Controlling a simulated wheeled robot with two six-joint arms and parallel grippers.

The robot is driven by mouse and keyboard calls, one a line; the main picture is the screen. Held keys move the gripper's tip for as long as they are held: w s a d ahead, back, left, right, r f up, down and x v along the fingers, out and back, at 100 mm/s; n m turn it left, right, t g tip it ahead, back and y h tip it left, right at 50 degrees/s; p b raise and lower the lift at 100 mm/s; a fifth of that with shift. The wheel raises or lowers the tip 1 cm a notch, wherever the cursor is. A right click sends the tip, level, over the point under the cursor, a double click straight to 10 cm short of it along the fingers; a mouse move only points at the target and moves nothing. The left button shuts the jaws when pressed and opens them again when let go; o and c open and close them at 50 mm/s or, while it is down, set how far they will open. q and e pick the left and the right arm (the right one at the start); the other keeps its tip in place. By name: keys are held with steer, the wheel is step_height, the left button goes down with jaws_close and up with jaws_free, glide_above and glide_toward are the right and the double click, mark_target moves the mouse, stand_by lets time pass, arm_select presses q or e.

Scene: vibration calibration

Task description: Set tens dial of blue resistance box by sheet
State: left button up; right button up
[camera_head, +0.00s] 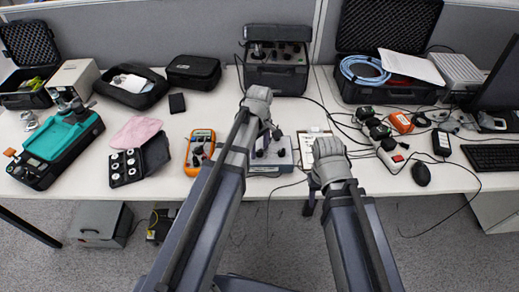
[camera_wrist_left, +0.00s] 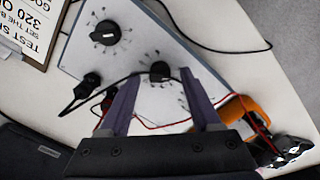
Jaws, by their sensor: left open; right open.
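The blue resistance box (camera_wrist_left: 190,50) has a pale top with blue edges and several black dials. One dial (camera_wrist_left: 107,33) sits near the box's corner; another dial (camera_wrist_left: 160,71) appears between the fingertips of my left gripper (camera_wrist_left: 162,82), which is open. Contact with the dial cannot be told. In the head view my left gripper (camera_head: 268,132) is over the box (camera_head: 283,160) and hides part of it. The sheet (camera_wrist_left: 28,28) on a clipboard shows "TEST" and "320", cut off by the frame. My right gripper (camera_head: 313,188) is open, low by the table's front edge, mostly hidden by its wrist.
An orange multimeter (camera_head: 199,150) stands left of the box; it also shows in the wrist view (camera_wrist_left: 238,112). Black and red leads cross the box. A black case instrument (camera_head: 277,68) stands behind.

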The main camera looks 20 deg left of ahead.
arm_select(q)
jaws_close()
stand_by(0.3)
steer(key=shift+m, duration=0.3)
steer(key=m, duration=1.1)
steer(key=shift+s, duration=0.1)
stand_by(0.6)
jaws_free()
steer(key=shift+r, duration=0.1)
stand_by(0.4)
